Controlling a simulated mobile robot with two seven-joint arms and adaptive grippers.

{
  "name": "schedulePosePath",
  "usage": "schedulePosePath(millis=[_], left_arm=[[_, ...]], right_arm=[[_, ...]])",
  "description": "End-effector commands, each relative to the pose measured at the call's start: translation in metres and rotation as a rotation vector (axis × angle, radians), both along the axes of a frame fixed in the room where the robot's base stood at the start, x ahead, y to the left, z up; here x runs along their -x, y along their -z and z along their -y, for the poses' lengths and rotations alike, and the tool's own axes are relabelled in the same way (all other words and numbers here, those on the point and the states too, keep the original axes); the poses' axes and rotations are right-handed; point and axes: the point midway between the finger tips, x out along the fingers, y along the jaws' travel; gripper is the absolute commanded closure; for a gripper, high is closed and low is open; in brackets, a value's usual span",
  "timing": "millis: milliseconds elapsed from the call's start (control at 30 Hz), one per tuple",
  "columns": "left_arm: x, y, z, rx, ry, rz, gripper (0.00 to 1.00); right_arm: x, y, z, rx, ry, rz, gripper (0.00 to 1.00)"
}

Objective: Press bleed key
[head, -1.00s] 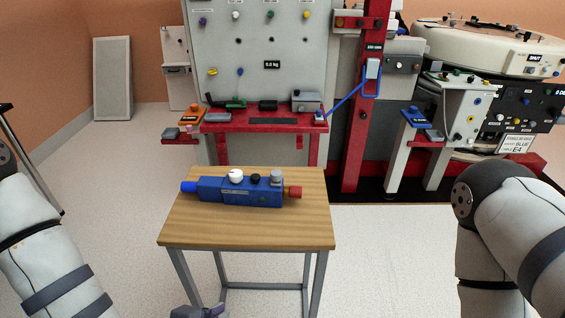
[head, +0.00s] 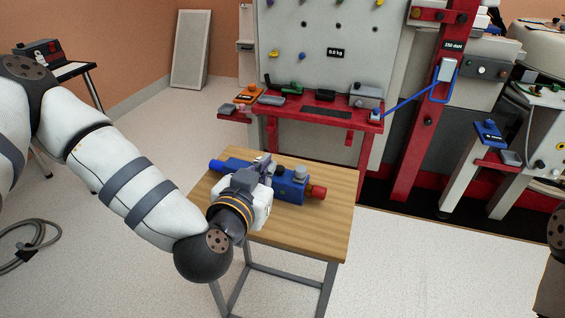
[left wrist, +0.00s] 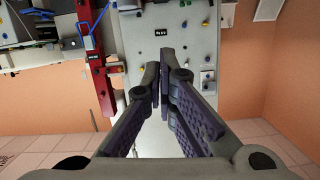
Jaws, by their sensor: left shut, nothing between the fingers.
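A blue block-shaped unit (head: 288,190) with a red right end (head: 318,192) and a blue left end (head: 216,166) lies on the wooden table (head: 325,230). A grey cap (head: 300,172) stands on its top. I cannot tell which part is the bleed key. My left gripper (head: 263,164) is over the left and middle part of the unit and hides its white and black knobs. I cannot tell whether it touches. In the left wrist view the fingers (left wrist: 162,75) are shut with nothing between them, and the unit does not show there. My right gripper is out of view.
Behind the table stands a red bench (head: 320,113) with small items, below a pegboard panel (head: 320,40). A red post (head: 428,110) with a blue hose is to its right. The right front of the tabletop is bare.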

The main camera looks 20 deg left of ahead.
Motion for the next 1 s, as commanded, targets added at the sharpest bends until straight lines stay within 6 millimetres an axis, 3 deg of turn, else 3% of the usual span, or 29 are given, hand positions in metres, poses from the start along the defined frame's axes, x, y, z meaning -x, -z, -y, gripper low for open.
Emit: schedulePosePath(millis=[167, 533, 733, 1000], left_arm=[[-0.018, 0.008, 0.000, 0.002, -0.001, -0.004, 1.00], [-0.097, 0.028, 0.001, 0.002, -0.002, -0.007, 1.00], [-0.098, 0.057, -0.002, 0.001, 0.001, -0.009, 1.00], [-0.098, 0.062, -0.002, 0.001, 0.001, -0.001, 1.00]], right_arm=[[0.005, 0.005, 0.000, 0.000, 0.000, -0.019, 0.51], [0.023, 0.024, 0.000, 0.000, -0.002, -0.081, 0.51], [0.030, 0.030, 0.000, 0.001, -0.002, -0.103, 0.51], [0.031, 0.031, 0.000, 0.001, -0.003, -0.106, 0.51]])
